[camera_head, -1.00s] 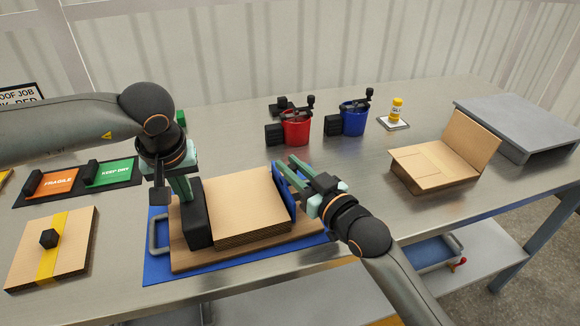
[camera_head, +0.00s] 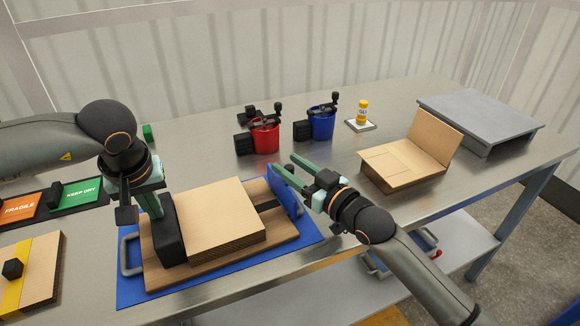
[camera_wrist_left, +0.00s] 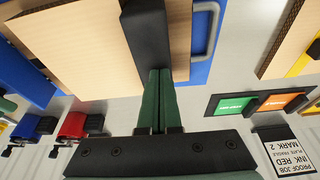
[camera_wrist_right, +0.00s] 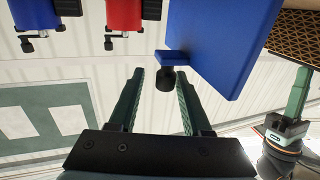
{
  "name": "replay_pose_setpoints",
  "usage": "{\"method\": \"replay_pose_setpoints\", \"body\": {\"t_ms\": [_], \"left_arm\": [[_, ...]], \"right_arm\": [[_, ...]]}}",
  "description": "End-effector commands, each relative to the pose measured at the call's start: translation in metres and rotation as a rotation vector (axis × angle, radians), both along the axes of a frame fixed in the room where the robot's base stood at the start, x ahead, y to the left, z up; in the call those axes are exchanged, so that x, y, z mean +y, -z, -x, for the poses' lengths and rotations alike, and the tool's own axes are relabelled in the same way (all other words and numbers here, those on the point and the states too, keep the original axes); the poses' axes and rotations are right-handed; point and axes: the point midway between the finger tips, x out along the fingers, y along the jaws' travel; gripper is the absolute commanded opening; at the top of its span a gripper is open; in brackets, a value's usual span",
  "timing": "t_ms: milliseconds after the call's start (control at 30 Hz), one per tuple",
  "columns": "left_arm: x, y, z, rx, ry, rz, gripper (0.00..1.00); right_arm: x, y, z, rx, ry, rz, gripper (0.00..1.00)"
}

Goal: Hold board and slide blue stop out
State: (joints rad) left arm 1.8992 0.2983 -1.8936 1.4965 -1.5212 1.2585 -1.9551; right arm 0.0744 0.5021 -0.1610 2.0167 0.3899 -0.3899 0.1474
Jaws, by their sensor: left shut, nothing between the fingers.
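The wooden board (camera_head: 155,280) lies on a blue base (camera_head: 130,292), with a stack of cardboard sheets (camera_head: 222,215) on it. The blue stop (camera_head: 284,197) stands upright at the board's right end, apart from the stack. A dark slot (camera_head: 268,206) shows between them. My left gripper (camera_head: 155,208) is shut and empty, its fingers down against the black block (camera_head: 168,240) at the board's left; the left wrist view shows this block (camera_wrist_left: 147,35) too. My right gripper (camera_head: 288,167) is open by the stop. In the right wrist view, the stop's black knob (camera_wrist_right: 166,79) sits between the open fingertips.
A red pot (camera_head: 264,138) and a blue pot (camera_head: 321,124) stand behind. An open cardboard box (camera_head: 402,172) and a grey platform (camera_head: 480,115) are at right. A yellow-banded cardboard piece (camera_head: 42,265) lies at left.

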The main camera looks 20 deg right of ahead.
Motion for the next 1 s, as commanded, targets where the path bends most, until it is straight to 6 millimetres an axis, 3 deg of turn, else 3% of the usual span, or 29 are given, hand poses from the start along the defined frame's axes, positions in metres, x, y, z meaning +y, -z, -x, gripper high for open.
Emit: {"method": "replay_pose_setpoints", "body": {"t_ms": [33, 467, 1000], "left_arm": [[0.001, 0.008, 0.003, 0.015, -0.001, -0.006, 0.0], [0.001, 0.008, 0.003, 0.015, -0.001, -0.006, 0.0], [0.001, 0.008, 0.003, 0.015, -0.001, -0.006, 0.0]], "right_arm": [[0.001, 0.001, 0.0, 0.0, -0.001, 0.0, 0.56], [-0.001, 0.002, 0.011, 0.001, -0.004, -0.002, 0.56], [-0.027, 0.001, 0.089, 0.002, -0.003, 0.001, 0.56]]}}
